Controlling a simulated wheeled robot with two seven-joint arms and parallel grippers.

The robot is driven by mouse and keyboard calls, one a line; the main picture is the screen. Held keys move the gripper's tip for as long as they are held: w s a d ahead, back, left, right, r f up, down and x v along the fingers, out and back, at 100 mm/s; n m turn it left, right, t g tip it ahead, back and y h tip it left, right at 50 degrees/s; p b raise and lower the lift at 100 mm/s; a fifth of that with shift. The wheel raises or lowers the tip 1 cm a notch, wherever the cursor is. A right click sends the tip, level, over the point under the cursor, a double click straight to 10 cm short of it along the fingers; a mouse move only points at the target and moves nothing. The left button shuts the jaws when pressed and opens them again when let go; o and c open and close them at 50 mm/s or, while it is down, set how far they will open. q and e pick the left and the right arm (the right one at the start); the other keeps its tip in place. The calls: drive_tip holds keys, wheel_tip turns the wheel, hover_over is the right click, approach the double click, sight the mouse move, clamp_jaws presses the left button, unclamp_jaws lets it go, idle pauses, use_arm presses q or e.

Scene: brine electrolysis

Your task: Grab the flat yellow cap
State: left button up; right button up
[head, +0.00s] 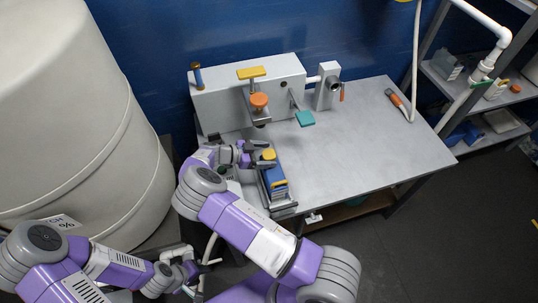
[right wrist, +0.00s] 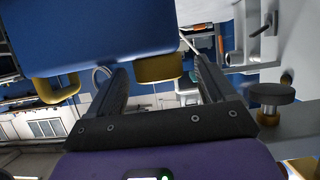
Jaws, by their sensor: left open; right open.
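A flat yellow cap (head: 268,154) sits on one end of a blue container (head: 273,174), which also has a yellow handle (head: 280,184). In the right wrist view the cap (right wrist: 158,68) shows between the two dark fingers, with a visible gap on the right finger's side. My right gripper (head: 262,154) is open, its fingers on either side of the cap; I cannot tell whether they touch it. The blue container (right wrist: 95,38) fills the upper left of the wrist view. My left gripper (head: 200,266) is open and empty, low at the left, away from the container.
The container stands in a grey holder (head: 283,208) at the table's left edge. A grey machine (head: 215,103) with an orange knob (head: 259,100), a yellow bar (head: 251,72) and a teal paddle (head: 305,119) stands behind. The right of the table (head: 360,150) is mostly clear. A big pale tank (head: 80,120) stands left.

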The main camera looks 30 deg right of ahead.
drive_tip(key=c, duration=1)
